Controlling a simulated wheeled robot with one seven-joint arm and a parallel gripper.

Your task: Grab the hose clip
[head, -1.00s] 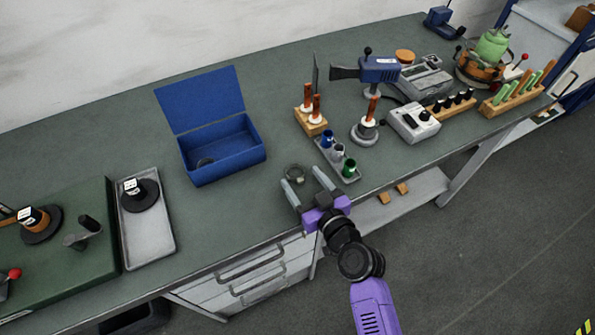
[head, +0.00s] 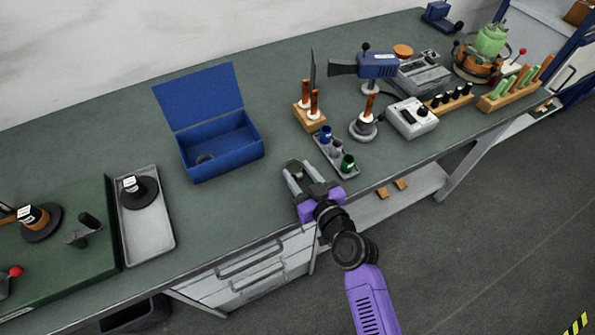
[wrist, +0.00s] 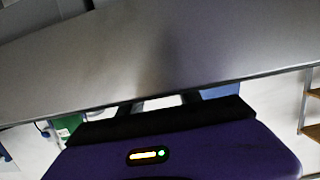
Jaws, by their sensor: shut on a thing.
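The hose clip (head: 294,164), a small dark ring, is at the front part of the green bench top in the head view. My gripper (head: 297,168) reaches over the bench's front edge and is shut on the clip, with the ring between its two grey fingers. The fingers hide much of it. I cannot tell whether the clip still touches the bench. The wrist view shows my purple gripper body and a blurred grey surface; the clip cannot be made out there.
A tray of colored cylinders (head: 350,171) stands close right of my gripper. An open blue box (head: 222,165) holding a dark ring-like thing stands to the left. A grey tray (head: 152,237) lies further left. Bench top between box and gripper is clear.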

